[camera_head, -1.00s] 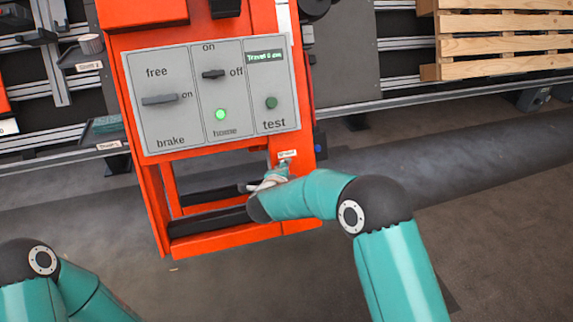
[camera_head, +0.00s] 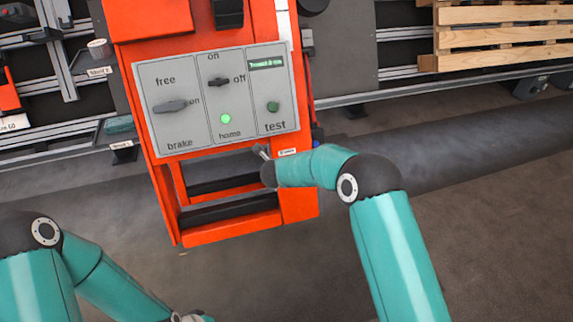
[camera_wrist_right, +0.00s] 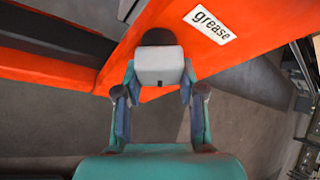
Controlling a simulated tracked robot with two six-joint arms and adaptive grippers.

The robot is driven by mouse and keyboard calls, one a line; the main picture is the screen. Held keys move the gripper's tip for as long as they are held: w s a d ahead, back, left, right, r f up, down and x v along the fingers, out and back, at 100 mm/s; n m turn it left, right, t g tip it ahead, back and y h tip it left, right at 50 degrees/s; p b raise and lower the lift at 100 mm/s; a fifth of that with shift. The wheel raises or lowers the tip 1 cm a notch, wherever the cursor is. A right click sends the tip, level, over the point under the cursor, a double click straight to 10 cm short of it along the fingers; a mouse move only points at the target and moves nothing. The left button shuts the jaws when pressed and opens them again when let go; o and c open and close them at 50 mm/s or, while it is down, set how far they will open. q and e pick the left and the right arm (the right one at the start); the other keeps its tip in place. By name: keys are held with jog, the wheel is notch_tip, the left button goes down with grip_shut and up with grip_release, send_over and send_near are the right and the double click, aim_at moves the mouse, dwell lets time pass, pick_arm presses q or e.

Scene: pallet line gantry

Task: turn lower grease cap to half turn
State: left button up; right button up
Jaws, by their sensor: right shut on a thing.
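The grease cap (camera_wrist_right: 158,66) is a light grey block in front of a dark round part, at the edge of the orange frame in the right wrist view. My right gripper (camera_wrist_right: 158,78) has a finger on each side of the block and is shut on it. A white "grease" label (camera_wrist_right: 209,27) is above right of it. In the head view, my right wrist mostly hides the cap, below the grey panel and beside the label (camera_head: 287,152). My left gripper (camera_head: 190,317) barely shows at the bottom edge; its fingers cannot be made out.
The grey panel (camera_head: 215,95) above has a brake handle (camera_head: 170,106), an on/off switch (camera_head: 218,82), a lit green home lamp (camera_head: 225,119) and a test button (camera_head: 273,107). Wooden pallets (camera_head: 500,35) are at the upper right. Floor at the lower right is clear.

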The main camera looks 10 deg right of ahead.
jog(key=m+y+p, duration=0.1)
jog(key=p, duration=0.1)
jog(key=m+p, duration=0.1)
jog(key=m, duration=0.1)
jog(key=shift+s+f+m+g+y+p, duration=0.2)
jog(key=shift+s+m+g+y+p, duration=0.1)
jog(key=shift+g+y+p, duration=0.1)
jog(key=shift+s+a+f+m+y+p, duration=0.1)
jog(key=shift+a+f+m+y+p, duration=0.05)
jog(key=shift+m+y+p, duration=0.35)
jog(key=shift+a+f+m+y+p, duration=0.15)
jog(key=shift+m+y+p, duration=0.15)
jog(key=shift+m+p, duration=0.25)
jog(key=o, duration=1.1)
jog(key=shift+o, duration=0.3)
jog(key=shift+a+r, duration=0.1)
jog(key=shift+r, duration=0.1)
jog(key=shift+w, duration=0.2)
jog(key=v, duration=1.2)
jog(key=shift+w+d, duration=0.1)
jog(key=shift+d, duration=0.1)
